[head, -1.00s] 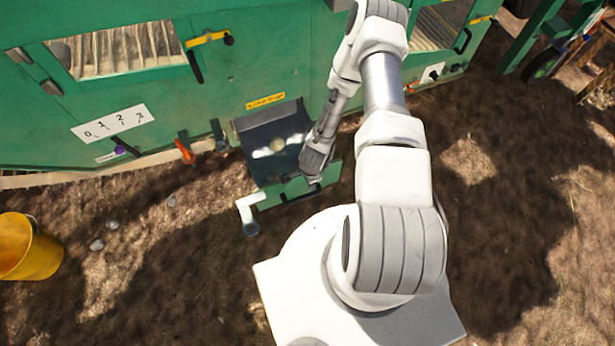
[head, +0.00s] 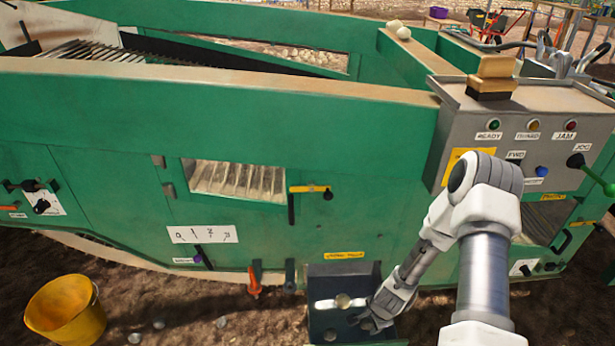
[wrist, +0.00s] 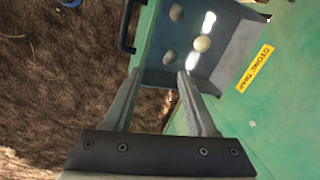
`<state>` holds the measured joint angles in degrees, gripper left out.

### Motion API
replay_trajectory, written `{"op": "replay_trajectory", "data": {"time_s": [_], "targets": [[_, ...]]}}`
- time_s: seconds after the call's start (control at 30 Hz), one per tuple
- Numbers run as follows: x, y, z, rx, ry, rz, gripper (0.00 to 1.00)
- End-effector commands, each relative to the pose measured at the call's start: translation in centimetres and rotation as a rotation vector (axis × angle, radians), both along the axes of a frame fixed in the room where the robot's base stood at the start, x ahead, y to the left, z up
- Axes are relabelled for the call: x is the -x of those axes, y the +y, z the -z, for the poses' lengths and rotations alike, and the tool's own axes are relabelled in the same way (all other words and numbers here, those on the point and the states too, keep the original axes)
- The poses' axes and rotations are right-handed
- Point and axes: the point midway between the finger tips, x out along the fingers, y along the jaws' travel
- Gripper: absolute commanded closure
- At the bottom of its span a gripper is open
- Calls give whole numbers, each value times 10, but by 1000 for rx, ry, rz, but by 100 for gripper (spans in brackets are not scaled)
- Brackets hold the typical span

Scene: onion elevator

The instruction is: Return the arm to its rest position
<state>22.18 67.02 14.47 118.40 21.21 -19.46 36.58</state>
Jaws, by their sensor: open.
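My gripper (head: 368,322) is at the right side of the dark stone trap tray (head: 318,273) at the foot of the green machine. In the wrist view my gripper (wrist: 158,82) is open, with its two fingers apart and nothing between them. The tray (wrist: 236,45) lies ahead of the fingertips. It holds a pale round object (wrist: 202,44) and a few other stone-like lumps (wrist: 176,13). In the head view one pale lump (head: 343,300) shows in the tray. My arm is bent and reaches down from the right.
The green machine (head: 100,120) fills the space ahead. A grey control panel (head: 500,120) with lights and a brush (head: 492,75) on top stands to the right, behind my arm. A yellow bucket (head: 68,310) stands on the soil at lower left. An orange lever (head: 254,283) sticks out left of the tray.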

Motion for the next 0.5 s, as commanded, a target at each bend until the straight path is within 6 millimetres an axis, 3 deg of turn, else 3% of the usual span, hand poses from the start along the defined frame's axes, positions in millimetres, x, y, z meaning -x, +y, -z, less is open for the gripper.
{"op": "replay_trajectory", "data": {"time_s": [0.03,0.2,0.5], "targets": [[-10,-1,-18,9,-17,-34,43],[-29,-1,-70,32,-48,-156,43],[-46,5,-164,86,-94,-364,43]]}}
